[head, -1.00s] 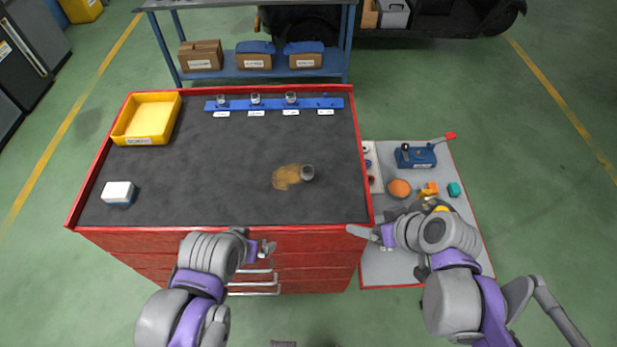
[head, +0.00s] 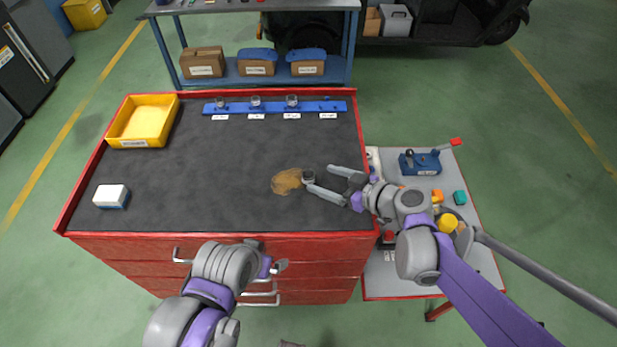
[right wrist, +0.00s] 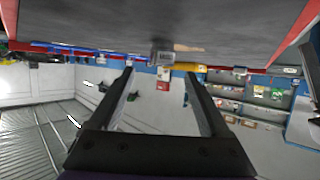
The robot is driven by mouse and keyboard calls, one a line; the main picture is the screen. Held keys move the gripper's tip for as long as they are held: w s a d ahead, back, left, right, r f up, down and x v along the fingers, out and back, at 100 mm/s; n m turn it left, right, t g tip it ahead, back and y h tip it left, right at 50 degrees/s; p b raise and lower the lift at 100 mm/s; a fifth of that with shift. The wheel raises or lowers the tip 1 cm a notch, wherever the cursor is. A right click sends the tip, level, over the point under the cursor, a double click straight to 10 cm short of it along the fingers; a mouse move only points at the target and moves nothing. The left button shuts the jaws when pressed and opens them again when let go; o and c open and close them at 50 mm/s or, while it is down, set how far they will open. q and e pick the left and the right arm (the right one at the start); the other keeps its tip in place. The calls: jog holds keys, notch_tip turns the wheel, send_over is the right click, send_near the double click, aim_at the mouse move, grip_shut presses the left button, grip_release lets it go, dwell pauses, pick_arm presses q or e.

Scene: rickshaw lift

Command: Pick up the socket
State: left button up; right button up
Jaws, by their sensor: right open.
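The socket (head: 308,176), a small dark grey metal cylinder, stands on the black top of the red tool cabinet, at the right edge of a brown stain. My right gripper (head: 320,178) comes from the right, low over the top, with its fingers spread. The socket is at the mouth of the open jaws, close to the lower fingertip; I cannot tell if they touch. The right wrist view shows the socket (right wrist: 162,52) centred just beyond the open fingertips (right wrist: 160,73). My left gripper (head: 277,266) is in front of the cabinet, away from the socket; its jaws are unclear.
A blue rail (head: 235,108) with several sockets and labels lies along the back of the top. A yellow bin (head: 143,121) is at back left, a white-and-blue block (head: 112,195) at front left. A grey cart (head: 470,225) with small items stands right of the cabinet.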

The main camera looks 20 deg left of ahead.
aim_at(310, 175)
jog(key=x, duration=0.4)
jog(key=shift+a+f, duration=0.2)
jog(key=shift+a, duration=0.1)
grip_shut()
